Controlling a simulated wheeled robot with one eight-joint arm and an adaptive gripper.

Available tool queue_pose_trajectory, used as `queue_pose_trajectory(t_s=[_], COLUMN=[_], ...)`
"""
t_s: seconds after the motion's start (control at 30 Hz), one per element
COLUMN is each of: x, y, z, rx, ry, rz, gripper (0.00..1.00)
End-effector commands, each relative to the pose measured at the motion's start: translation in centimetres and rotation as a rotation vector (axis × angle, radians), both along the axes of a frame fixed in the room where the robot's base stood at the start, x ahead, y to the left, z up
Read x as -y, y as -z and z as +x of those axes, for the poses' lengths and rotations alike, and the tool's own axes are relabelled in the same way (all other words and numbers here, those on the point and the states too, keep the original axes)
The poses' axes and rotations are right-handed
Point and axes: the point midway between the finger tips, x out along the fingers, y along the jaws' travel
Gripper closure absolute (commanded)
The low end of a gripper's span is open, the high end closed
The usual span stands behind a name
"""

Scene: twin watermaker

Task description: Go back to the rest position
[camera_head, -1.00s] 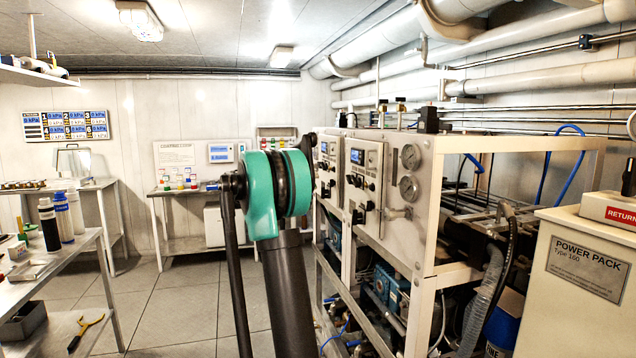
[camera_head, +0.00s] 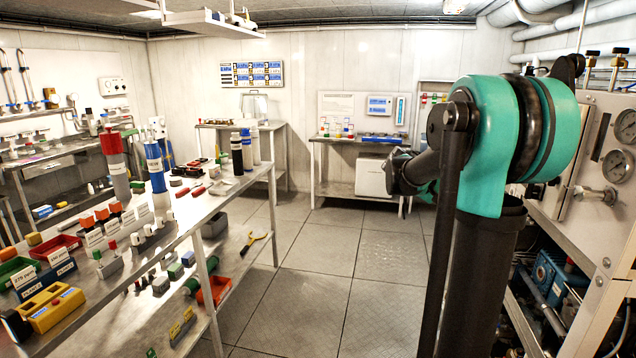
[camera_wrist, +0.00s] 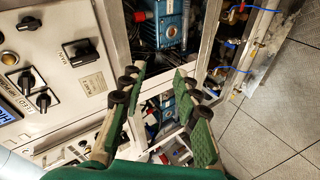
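My gripper (camera_wrist: 158,88) shows in the wrist view with its green-padded fingers spread apart and nothing between them. It points toward the machine rack (camera_wrist: 88,82) with black knobs and a MAIN switch. I cannot tell whether the fingers touch anything, but they look clear of the panel. In the head view my arm stands upright at the right with its teal joint, and a dark part of it reaches left. The gripper itself cannot be made out there.
The rack (camera_head: 585,130) with gauges stands close to my arm at the right. A long bench (camera_head: 170,245) with bottles, bins and tools runs along the left. Small tables (camera_head: 330,160) stand at the back wall. The tiled floor (camera_head: 310,270) between is clear.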

Motion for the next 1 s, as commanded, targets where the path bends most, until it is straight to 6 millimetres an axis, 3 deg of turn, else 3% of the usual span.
queue_pose_trajectory(t_s=[0.03, 0.2, 0.4, 0.5, 0.7, 1.0], x=[-1.6, -7.8, -16.0, -19.6, -23.7, -24.4], y=[2.5, 10.8, 18.9, 21.7, 24.5, 24.8], z=[-1.9, -7.7, -14.9, -18.0, -21.6, -22.0], rx=[0.000, 0.012, 0.068, 0.103, 0.155, 0.165], ry=[-0.041, -0.190, -0.360, -0.428, -0.504, -0.516], rz=[0.077, 0.350, 0.647, 0.768, 0.904, 0.928], gripper=[0.69, 0.69, 0.69, 0.69, 0.69, 0.69])
